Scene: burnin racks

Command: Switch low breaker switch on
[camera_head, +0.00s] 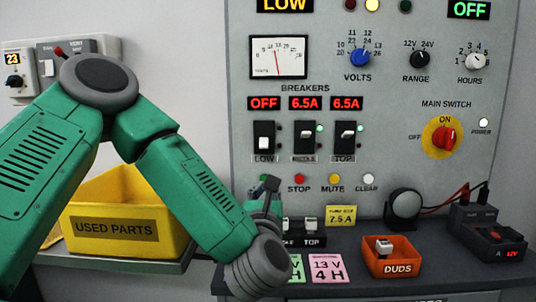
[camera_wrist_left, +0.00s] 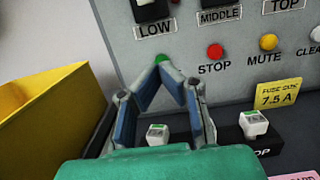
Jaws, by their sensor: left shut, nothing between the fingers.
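The low breaker switch (camera_head: 264,137) is a black rocker with a white toggle in its lower half. The display above it reads OFF. Its lower edge shows at the top of the left wrist view (camera_wrist_left: 149,10). My left gripper (camera_head: 270,185) is below the switch, apart from it, in front of the panel's lower edge. In the left wrist view its fingertips (camera_wrist_left: 170,72) meet in a point just under a partly hidden green button (camera_wrist_left: 160,59). It is shut and empty. My right gripper is out of view.
The middle (camera_head: 305,136) and top (camera_head: 345,135) breakers have raised toggles and read 6.5A. Red STOP (camera_head: 299,179) and yellow MUTE buttons sit below. A yellow used parts bin (camera_head: 125,222) is at left. An orange DUDS tray (camera_head: 389,264) stands on the ledge.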

